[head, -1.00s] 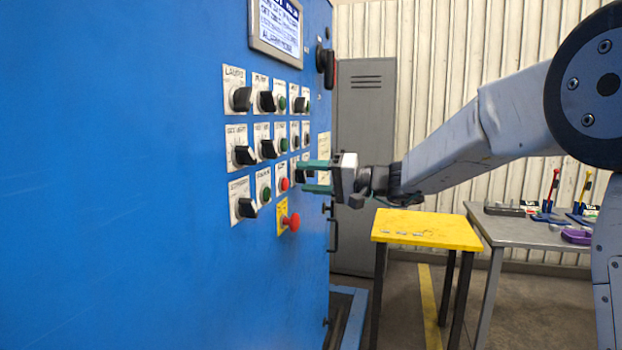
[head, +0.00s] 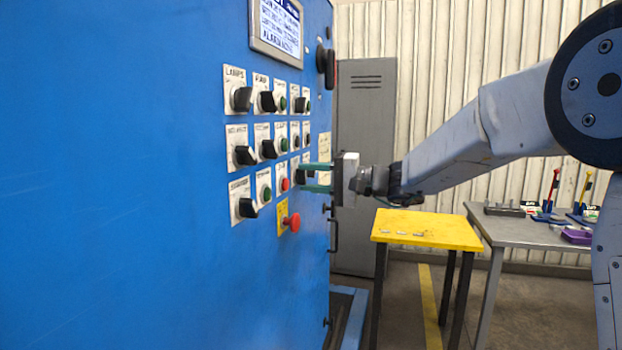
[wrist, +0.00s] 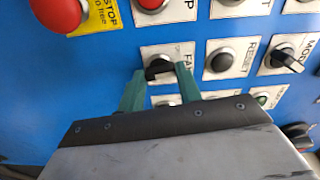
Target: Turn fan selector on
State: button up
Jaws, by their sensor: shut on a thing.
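The fan selector (wrist: 158,69) is a black knob on a white plate marked FAN, on the blue panel. In the wrist view it sits between the two green fingers of my gripper (wrist: 160,76), which is shut on it. In the head view my gripper (head: 317,177) reaches the right part of the panel from the right, its fingers one above the other. The selector is small and mostly hidden there, so its exact position is hard to read.
A red stop button (wrist: 58,12) on a yellow plate, a RESET button (wrist: 222,60) and a MODE selector (wrist: 286,54) surround the fan selector. A screen (head: 278,28) is above the controls. A yellow table (head: 427,229) and a grey table (head: 520,232) stand behind.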

jog(key=shift+m, duration=3.6)
jog(key=o, duration=1)
jog(key=v, duration=0.8)
